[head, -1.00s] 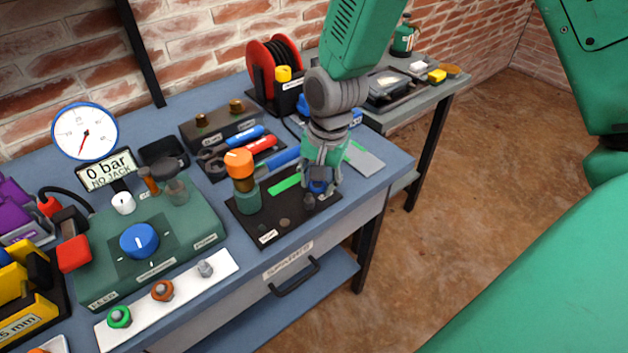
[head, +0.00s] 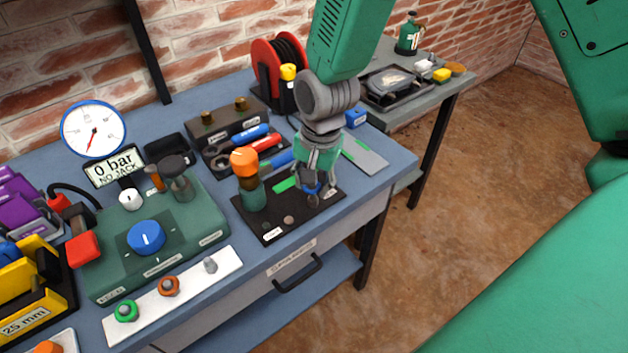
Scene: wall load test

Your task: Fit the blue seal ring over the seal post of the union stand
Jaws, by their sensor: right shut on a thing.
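My right gripper (head: 314,198) points down over the right part of a black base plate (head: 268,230), which looks like the union stand. It is shut on the blue seal ring (head: 312,188), which shows only in part between the fingers. The seal post cannot be made out; the gripper may hide it. I cannot tell whether the ring is around a post or above the plate. An upright green fitting with an orange cap (head: 245,163) stands at the plate's left. My left gripper is not in view.
A green pump unit with a blue knob (head: 146,237) and a gauge (head: 93,130) stands left. A tool tray (head: 240,145) and red cable reel (head: 268,75) are behind. A white strip (head: 190,283) with several fittings lies in front. A grey plate (head: 365,157) lies right.

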